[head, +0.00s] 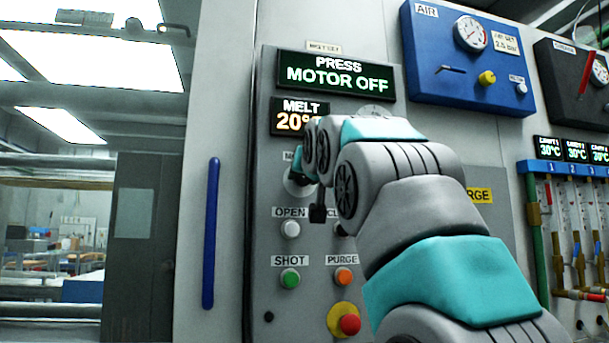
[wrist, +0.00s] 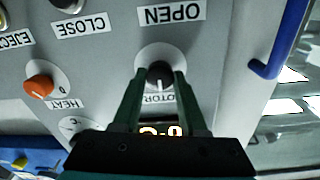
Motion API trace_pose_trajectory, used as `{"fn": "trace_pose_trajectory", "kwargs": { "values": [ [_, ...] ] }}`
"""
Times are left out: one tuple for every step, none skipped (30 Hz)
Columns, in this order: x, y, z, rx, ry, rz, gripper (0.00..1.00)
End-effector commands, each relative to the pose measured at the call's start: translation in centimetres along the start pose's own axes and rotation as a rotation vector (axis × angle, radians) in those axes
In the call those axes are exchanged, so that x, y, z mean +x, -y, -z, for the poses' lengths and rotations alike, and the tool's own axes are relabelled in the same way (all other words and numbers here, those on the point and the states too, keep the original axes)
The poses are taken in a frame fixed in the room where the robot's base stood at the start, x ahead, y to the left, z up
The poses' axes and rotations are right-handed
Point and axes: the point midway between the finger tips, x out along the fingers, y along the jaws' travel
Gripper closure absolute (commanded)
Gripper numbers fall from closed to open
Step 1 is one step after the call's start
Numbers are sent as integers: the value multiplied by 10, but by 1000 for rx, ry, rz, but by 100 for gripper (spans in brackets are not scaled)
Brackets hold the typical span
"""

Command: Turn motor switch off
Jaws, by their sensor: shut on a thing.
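The motor switch (wrist: 160,73) is a dark rotary knob on a pale round plate, with the MOTOR label partly hidden behind my fingers. The wrist view shows the panel upside down. My gripper (wrist: 159,80) has its two dark green fingers on either side of the knob, shut on it. Which way the knob points is hard to tell. The green display (head: 333,74) reads PRESS MOTOR OFF.
The OPEN button (head: 290,229) is below the switch, with the green SHOT button (head: 290,278), orange PURGE button (head: 343,276) and red mushroom button (head: 349,324) lower down. The orange HEAT knob (wrist: 39,87) is beside it. A blue handle (head: 211,232) stands left of the panel.

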Motion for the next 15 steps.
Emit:
{"fn": "trace_pose_trajectory", "kwargs": {
  "values": [
    [0, -1, 2, -45, 2, -3, 100],
    [0, -1, 1, -74, 2, -2, 100],
    [0, -1, 1, -113, 3, -2, 100],
    [0, -1, 0, -141, 3, -1, 100],
    [0, 0, 1, -169, 0, 1, 100],
    [-1, 0, 2, -206, -4, 3, 100],
    [-1, 0, 3, -234, -5, 4, 100],
    [-1, 0, 2, -262, -4, 4, 100],
    [0, 0, 1, -298, -2, 5, 100],
    [0, 0, 1, -324, -3, 6, 100],
    [0, 0, 1, -350, -6, 7, 100],
    [0, 0, 2, -383, -8, 9, 100],
    [0, 1, 2, -408, -9, 10, 100],
    [0, 0, 1, -431, -8, 10, 100],
    [1, 0, 0, -460, -7, 11, 100]
  ]
}}
